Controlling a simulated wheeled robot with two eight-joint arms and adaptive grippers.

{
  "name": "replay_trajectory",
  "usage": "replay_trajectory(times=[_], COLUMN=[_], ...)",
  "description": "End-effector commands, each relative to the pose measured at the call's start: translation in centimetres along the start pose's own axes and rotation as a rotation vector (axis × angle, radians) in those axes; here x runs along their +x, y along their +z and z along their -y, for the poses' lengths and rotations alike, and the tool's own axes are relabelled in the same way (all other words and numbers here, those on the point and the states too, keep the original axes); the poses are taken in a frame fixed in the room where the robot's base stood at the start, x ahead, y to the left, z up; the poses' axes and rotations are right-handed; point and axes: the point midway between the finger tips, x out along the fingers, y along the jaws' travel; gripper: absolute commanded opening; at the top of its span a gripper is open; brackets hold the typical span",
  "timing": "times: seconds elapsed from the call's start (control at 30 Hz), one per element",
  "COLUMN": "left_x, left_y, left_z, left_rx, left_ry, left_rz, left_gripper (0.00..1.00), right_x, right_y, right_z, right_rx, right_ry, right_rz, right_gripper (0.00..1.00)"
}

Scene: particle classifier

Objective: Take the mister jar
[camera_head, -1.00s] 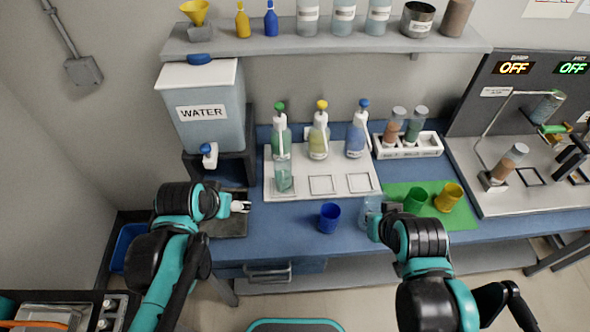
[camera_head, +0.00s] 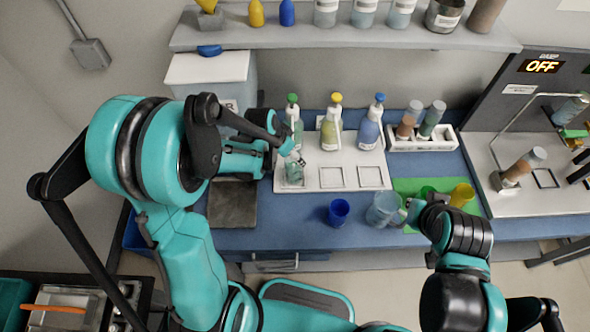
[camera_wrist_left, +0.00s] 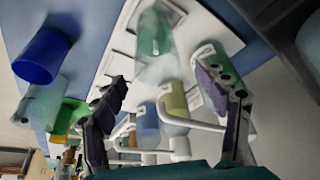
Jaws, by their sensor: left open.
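The mister jar, a clear jar with a green tint (camera_head: 294,174), stands in the left square of a white tray (camera_head: 349,160), in front of the green-topped spray bottle. It also shows, blurred, at the top of the left wrist view (camera_wrist_left: 155,35). My left gripper (camera_head: 293,157) is open and empty, right by the jar's upper part. Its two fingers (camera_wrist_left: 165,98) are spread wide in the left wrist view, with the jar beyond them. My right gripper (camera_head: 406,212) is beside a clear cup (camera_head: 380,210); I cannot tell whether it grips the cup.
Green, yellow (camera_head: 331,128) and blue (camera_head: 370,130) spray bottles stand along the tray's back. A blue cup (camera_head: 339,211) stands in front of it. A yellow cup (camera_head: 462,195) is on a green mat (camera_head: 405,186). A vial rack (camera_head: 425,144) is behind. My left arm covers the water tank.

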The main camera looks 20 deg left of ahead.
Motion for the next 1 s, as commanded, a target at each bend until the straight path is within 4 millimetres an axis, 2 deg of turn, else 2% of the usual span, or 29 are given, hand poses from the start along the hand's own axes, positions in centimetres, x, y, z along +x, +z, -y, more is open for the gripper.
replay_trajectory(times=[0.1, 0.23, 0.53, 0.8, 1.0], left_x=[2.2, 3.8, 4.1, 4.1, 4.1], left_y=[0.4, 0.4, 0.3, 0.3, 0.3], left_z=[-0.3, -0.2, -0.2, -0.2, -0.2], left_rx=[0.001, -0.001, -0.001, -0.001, -0.001], left_ry=[0.001, 0.0, 0.0, -0.001, -0.001], left_rz=[0.0, 0.0, 0.0, 0.0, 0.0], left_gripper=[0.73, 0.73, 0.73, 0.02, 0.0], right_x=[0.8, 1.1, 1.1, 1.1, 1.1], right_y=[0.6, 0.8, 0.8, 0.8, 0.8], right_z=[0.0, 0.0, 0.0, 0.0, 0.0], right_rx=[0.0, 0.0, 0.0, 0.0, 0.0], right_ry=[0.0, 0.0, 0.0, 0.0, 0.0], right_rz=[0.0, 0.0, 0.0, 0.0, 0.0], right_gripper=[0.0, 0.0, 0.0, 0.0, 0.0])
